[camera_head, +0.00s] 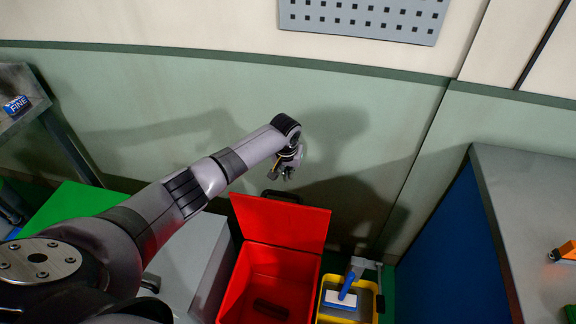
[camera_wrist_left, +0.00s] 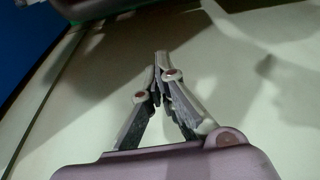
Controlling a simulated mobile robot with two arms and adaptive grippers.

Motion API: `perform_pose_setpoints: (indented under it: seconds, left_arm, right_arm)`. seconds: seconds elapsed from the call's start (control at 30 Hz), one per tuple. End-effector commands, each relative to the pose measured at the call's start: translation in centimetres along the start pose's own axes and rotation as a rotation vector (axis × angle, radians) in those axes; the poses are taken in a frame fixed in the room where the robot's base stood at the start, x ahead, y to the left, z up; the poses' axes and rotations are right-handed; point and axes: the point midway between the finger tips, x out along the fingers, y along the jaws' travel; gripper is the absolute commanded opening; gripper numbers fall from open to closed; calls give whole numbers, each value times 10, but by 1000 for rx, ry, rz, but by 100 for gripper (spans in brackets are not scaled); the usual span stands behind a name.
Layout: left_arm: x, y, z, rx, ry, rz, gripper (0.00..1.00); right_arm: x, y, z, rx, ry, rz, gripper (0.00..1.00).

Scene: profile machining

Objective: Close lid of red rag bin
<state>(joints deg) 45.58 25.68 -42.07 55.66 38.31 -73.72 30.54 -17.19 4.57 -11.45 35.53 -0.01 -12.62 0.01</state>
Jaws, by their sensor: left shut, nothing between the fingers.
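The red rag bin (camera_head: 236,297) stands on the floor at the bottom middle of the head view. Its red lid (camera_head: 281,222) is open and tilted up at the back, toward the wall. The inside of the bin is visible, with a dark patch at its bottom. My left gripper (camera_head: 282,174) is above and behind the lid's upper edge, near the wall, apart from the lid as far as I can see. In the left wrist view the left gripper (camera_wrist_left: 160,60) is shut and empty, with the wall behind it. My right gripper is not in view.
A yellow bucket (camera_head: 347,312) with a blue-and-white tool (camera_head: 347,293) stands right of the bin. A grey cabinet (camera_head: 190,255) is on its left. A grey-topped blue bench (camera_head: 530,210) fills the right side. The green wall (camera_head: 350,130) is close behind the lid.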

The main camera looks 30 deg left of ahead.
Motion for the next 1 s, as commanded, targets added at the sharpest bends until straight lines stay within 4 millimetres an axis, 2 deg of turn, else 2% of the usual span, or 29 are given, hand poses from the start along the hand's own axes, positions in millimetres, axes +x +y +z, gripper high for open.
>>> perform_pose_setpoints:
  seconds: [0.1,0.4,0.83,1.0]
  left_arm:
    - [-7,-1,12,3,0,-1,0]
    - [-13,-1,36,1,0,-1,0]
    - [-13,0,38,0,1,-1,0]
    - [-15,0,38,0,24,-2,0]
  right_arm:
    - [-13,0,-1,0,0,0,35]
    - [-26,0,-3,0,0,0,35]
    - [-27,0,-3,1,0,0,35]
    - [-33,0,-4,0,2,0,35]
